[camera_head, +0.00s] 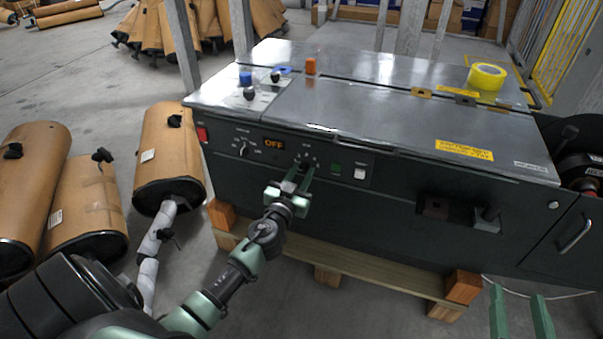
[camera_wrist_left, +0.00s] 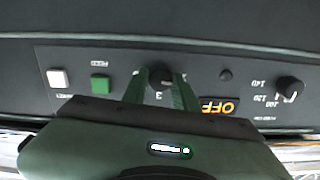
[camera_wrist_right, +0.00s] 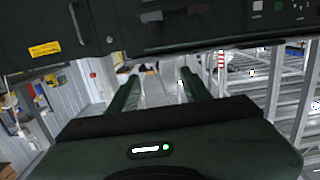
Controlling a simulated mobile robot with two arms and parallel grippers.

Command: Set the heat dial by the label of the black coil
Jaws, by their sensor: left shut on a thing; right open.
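My left gripper (camera_head: 298,180) is shut on a black dial knob (camera_head: 304,162) at the middle of the machine's front panel. In the left wrist view the fingers sit on both sides of that knob (camera_wrist_left: 160,74), with a digit 3 beside it. A second dial (camera_head: 243,150) is left of the OFF display (camera_head: 274,144); in the left wrist view this dial (camera_wrist_left: 290,87) has the numbers 100, 120 and 140. My right gripper (camera_head: 522,312) is open and empty at the lower right. A black coil-like roll (camera_head: 575,168) is at the right edge; its label cannot be read.
A green button (camera_head: 336,168), a white switch (camera_head: 360,173) and a red switch (camera_head: 203,134) are on the panel. Wooden blocks (camera_head: 463,287) are below the machine.

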